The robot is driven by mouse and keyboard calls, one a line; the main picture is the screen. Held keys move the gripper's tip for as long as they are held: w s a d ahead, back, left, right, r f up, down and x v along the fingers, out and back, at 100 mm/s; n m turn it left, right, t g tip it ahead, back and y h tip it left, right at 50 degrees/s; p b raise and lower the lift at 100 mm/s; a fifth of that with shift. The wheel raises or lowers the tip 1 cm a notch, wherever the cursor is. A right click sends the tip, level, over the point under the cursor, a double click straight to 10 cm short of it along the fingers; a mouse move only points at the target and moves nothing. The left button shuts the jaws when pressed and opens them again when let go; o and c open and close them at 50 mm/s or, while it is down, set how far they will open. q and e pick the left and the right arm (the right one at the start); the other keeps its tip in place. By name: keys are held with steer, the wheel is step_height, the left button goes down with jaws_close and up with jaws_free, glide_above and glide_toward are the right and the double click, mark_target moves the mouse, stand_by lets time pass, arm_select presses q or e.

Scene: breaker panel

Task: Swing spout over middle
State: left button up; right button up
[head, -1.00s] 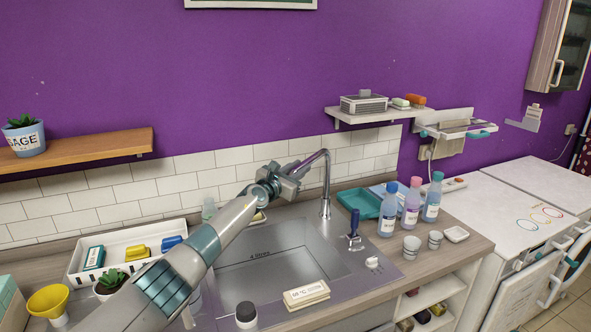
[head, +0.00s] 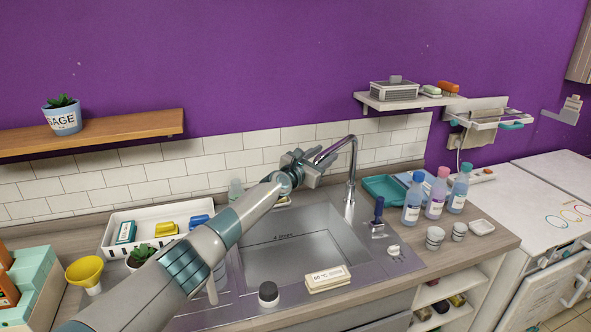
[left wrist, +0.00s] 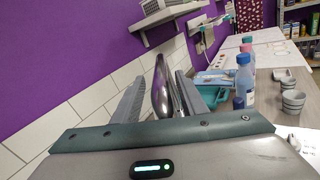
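The steel tap stands at the back right edge of the sink (head: 300,258). Its curved spout (head: 335,148) reaches left from the column, and its end is partly hidden by my gripper. My left gripper (head: 316,165) is at the spout's end, above the back of the sink. In the left wrist view the dark, shiny spout (left wrist: 160,88) lies between the two fingers (left wrist: 157,98). A gap shows between it and the left finger; it is close to the right finger, and contact cannot be told. My right gripper is in neither view.
A blue-handled lever (head: 378,212) stands right of the tap. Bottles (head: 436,195) and small cups (head: 435,238) stand further right. A white tray (head: 120,245) with small items is left of the sink. A labelled block (head: 328,279) and a dark-topped jar (head: 268,293) are at the front.

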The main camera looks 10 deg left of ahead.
arm_select(q)
steer(key=shift+r+p+v, duration=0.1)
steer(key=shift+p+v, duration=0.95)
steer(key=shift+p, duration=0.4)
steer(key=shift+r+p+v, duration=0.15)
steer(key=shift+p+v, duration=0.9)
steer(key=shift+p, duration=0.35)
steer(key=shift+s+d+f, duration=0.1)
steer(key=shift+s+f, duration=0.05)
steer(key=shift+s, duration=0.15)
steer(key=shift+s+d, duration=0.15)
steer(key=shift+s, duration=0.05)
steer(key=shift+s+d+h+b, duration=0.15)
steer(key=shift+s+h+b, duration=0.15)
steer(key=shift+s, duration=0.15)
steer(key=shift+s+a, duration=0.35)
steer(key=shift+a, duration=0.15)
glide_toward(317, 163)
steer(key=shift+s+a+r+b, duration=0.25)
steer(key=shift+a+b, duration=0.05)
steer(key=shift+a, duration=0.15)
